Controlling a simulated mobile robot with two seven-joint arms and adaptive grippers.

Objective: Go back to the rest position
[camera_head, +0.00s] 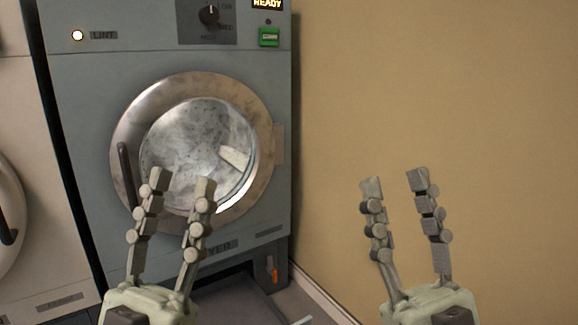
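My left gripper (181,184) is open and empty, in front of the lower part of the dryer's round door. Its fingers hide part of the door rim, and from this single view I cannot tell how far it is from the door. My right gripper (394,183) is open and empty, in front of the bare tan wall. Both grippers point upward in the picture, side by side, with their fingers spread apart.
A grey-blue dryer (75,75) stands at left centre with its round metal-rimmed door (262,123) closed. A pale machine (35,190) stands left of it. The tan wall (450,80) fills the right side. A dark flat panel (235,300) lies low before the dryer.

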